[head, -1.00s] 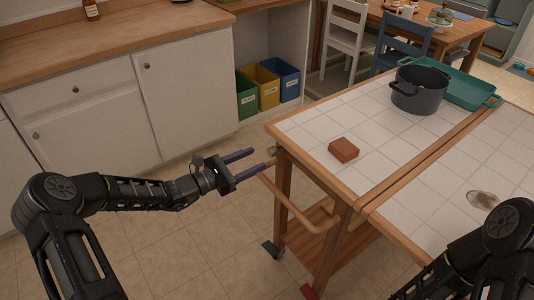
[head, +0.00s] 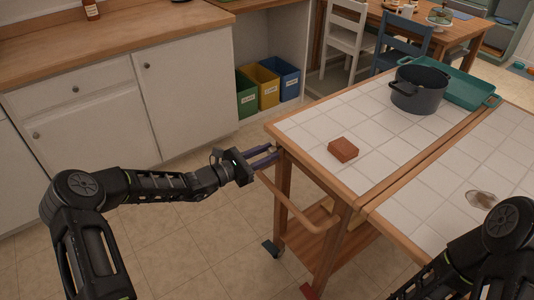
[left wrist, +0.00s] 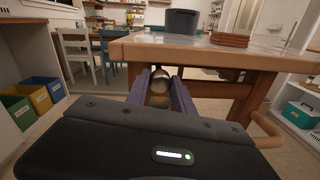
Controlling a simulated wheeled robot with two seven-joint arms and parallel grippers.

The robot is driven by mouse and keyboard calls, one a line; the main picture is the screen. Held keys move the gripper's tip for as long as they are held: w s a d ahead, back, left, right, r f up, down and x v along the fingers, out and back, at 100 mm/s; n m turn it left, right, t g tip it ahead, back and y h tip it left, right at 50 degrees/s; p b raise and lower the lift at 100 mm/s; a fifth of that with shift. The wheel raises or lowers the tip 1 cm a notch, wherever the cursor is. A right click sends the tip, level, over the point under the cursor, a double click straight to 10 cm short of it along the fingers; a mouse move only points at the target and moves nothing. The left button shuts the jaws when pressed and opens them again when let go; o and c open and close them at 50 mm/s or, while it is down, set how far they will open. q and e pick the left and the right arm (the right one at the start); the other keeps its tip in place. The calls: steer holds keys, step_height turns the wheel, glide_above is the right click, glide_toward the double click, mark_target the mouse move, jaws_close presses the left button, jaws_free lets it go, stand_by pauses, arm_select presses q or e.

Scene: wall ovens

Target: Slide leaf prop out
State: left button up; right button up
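A small round metal knob (left wrist: 160,86) sits under the edge of the tiled table cart (head: 322,112), at its near left corner. I take it for the end of the leaf prop; the rest of the prop is hidden under the top. My left gripper (head: 268,154) reaches level to this corner, its purple fingers on either side of the knob. In the left wrist view the fingers (left wrist: 160,92) appear closed in against the knob. My right arm shows at the lower right of the head view, but its gripper is out of view.
A brown block (head: 342,150), a dark pot (head: 419,90) and a teal tray (head: 469,90) stand on the cart. A wooden rail handle (head: 297,207) juts from its near end. Cabinets (head: 187,95) and bins (head: 262,86) line the back left.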

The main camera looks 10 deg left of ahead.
arm_select(q)
jaws_close()
stand_by(0.9)
